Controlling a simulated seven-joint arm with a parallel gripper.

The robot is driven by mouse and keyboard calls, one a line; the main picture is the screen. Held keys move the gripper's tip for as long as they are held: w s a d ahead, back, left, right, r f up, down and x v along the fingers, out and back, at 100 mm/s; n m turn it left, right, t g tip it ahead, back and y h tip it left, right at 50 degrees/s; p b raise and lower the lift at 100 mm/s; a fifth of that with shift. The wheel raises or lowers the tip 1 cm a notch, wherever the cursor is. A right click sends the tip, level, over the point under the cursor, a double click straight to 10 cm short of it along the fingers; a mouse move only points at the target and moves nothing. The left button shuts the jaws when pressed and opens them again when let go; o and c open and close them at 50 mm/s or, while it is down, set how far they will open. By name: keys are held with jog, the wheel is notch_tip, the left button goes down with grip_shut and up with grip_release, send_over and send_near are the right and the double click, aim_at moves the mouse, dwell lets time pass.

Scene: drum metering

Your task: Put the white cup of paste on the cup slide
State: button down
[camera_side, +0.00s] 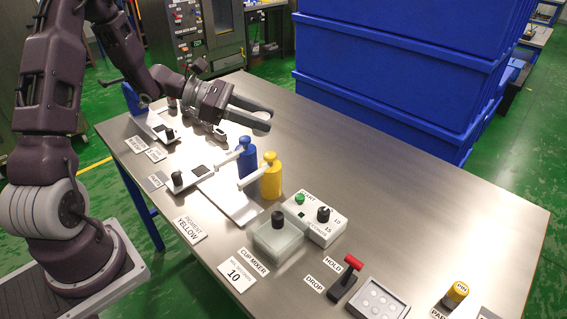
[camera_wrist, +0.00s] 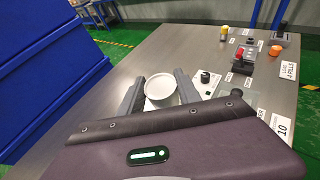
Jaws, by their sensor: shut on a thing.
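My gripper (camera_wrist: 159,78) is shut on the white cup (camera_wrist: 160,92). The cup sits between the two fingers in the wrist view, with its pale round top facing the camera. In the side view my gripper (camera_side: 266,118) is held above the table, behind the blue and yellow pump bottles; the cup is hard to make out there. Two low pale plates with dark knobs and dark squares lie at the left of the table, a nearer one (camera_side: 181,186) and a farther one (camera_side: 151,125). I cannot tell from the labels which is the cup slide.
The blue pump bottle (camera_side: 247,160) and yellow pump bottle (camera_side: 271,178) stand in front of my gripper. The cup mixer (camera_side: 279,243), start box (camera_side: 322,226) and red-handled lever (camera_side: 350,268) are nearer. Blue crates (camera_side: 390,90) rise behind the table. The table's right rear is clear.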

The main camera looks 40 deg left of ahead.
aim_at(258, 153)
jog(key=w+a+n+t+y, duration=0.2)
jog(key=w+a, duration=0.8)
jog(key=a, duration=0.5)
jog(key=f, duration=1.9)
jog(key=shift+w+d+f, duration=0.1)
jog(key=shift+d+f, duration=0.1)
jog(key=shift+f, duration=0.15)
jog(key=shift+f, duration=0.1)
jog(key=c, duration=0.9)
grip_release()
jog(key=shift+o, duration=0.2)
jog(key=shift+a+r, duration=0.1)
jog(key=shift+r, duration=0.1)
jog(key=shift+o, duration=0.6)
jog(key=v, duration=1.2)
jog(key=shift+r, duration=0.15)
